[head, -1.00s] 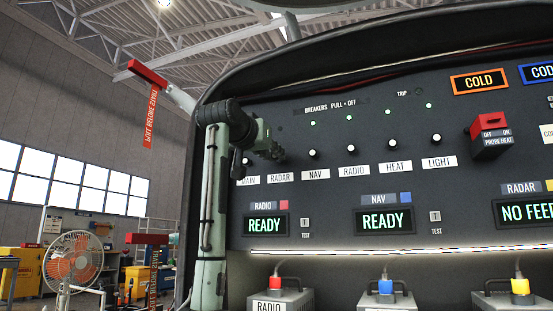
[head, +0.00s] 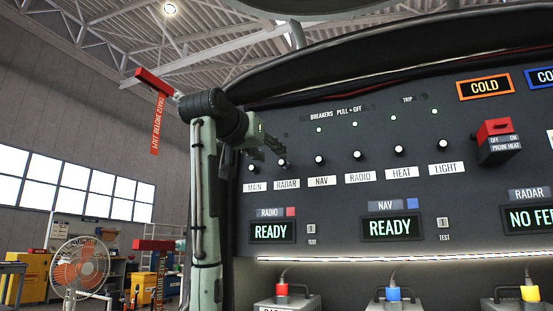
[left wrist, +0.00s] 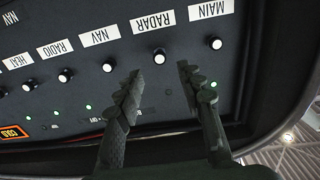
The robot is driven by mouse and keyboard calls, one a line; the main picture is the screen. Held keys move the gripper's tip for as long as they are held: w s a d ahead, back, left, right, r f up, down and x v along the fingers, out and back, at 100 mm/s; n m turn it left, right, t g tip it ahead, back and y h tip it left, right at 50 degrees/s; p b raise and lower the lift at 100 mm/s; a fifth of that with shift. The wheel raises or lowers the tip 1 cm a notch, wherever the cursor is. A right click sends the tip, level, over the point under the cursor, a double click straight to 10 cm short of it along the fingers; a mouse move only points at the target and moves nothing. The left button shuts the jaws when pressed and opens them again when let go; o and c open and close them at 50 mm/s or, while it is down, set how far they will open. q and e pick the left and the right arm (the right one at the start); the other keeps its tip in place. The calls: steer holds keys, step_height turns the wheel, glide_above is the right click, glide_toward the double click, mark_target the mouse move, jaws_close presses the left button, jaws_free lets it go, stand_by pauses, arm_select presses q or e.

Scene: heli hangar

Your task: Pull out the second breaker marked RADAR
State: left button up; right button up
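The RADAR breaker is a small white-topped knob on a dark panel, second from left in the head view (head: 282,163), above its RADAR label (head: 286,184). In the left wrist view, which is upside down, the RADAR knob (left wrist: 159,56) lies between and just beyond my fingertips, with no contact visible. My left gripper (head: 275,148) is open and empty in front of the panel, just above the RADAR knob in the head view; it also fills the lower wrist view (left wrist: 159,70). My right gripper is not in view.
The MAIN knob (left wrist: 215,43) and NAV knob (left wrist: 109,65) flank RADAR closely. More breakers run right to LIGHT (head: 437,144). A red-covered PROBE HEAT switch (head: 495,130) projects farther right. READY displays (head: 272,231) sit below. A red tag (head: 159,122) hangs at left.

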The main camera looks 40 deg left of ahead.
arm_select(q)
steer(key=v, duration=0.6)
steer(key=shift+s, duration=0.1)
stand_by(0.4)
